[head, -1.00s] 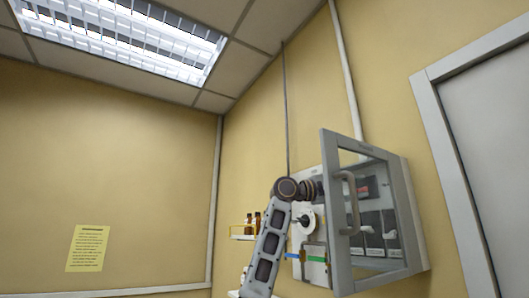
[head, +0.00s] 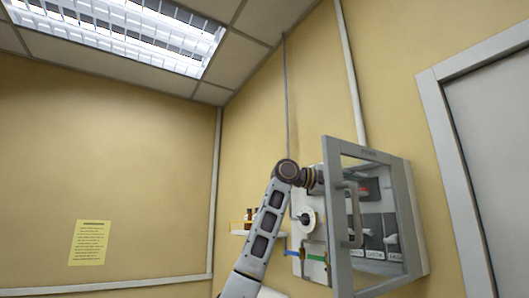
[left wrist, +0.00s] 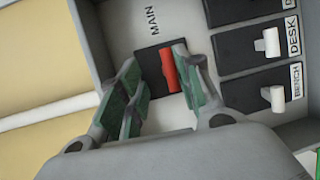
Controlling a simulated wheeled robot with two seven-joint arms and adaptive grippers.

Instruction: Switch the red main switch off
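The red main switch (left wrist: 170,70) sits on a dark plate under the word MAIN in the left wrist view. My left gripper (left wrist: 156,66) is open, with its green-padded fingers on either side of the switch. The right-hand finger is close beside the red lever; I cannot tell if they touch. The left-hand finger stands clear of it. In the head view my left arm reaches into the grey wall cabinet (head: 414,225), and its fingers are hidden there. My right gripper is not in view.
The cabinet's framed door (head: 343,262) with a bar handle (head: 354,218) stands open beside my left wrist. White switches labelled DESK (left wrist: 268,42) and BENCH (left wrist: 274,98) lie right of the main switch. A small shelf (head: 240,233) with bottles is left of the cabinet.

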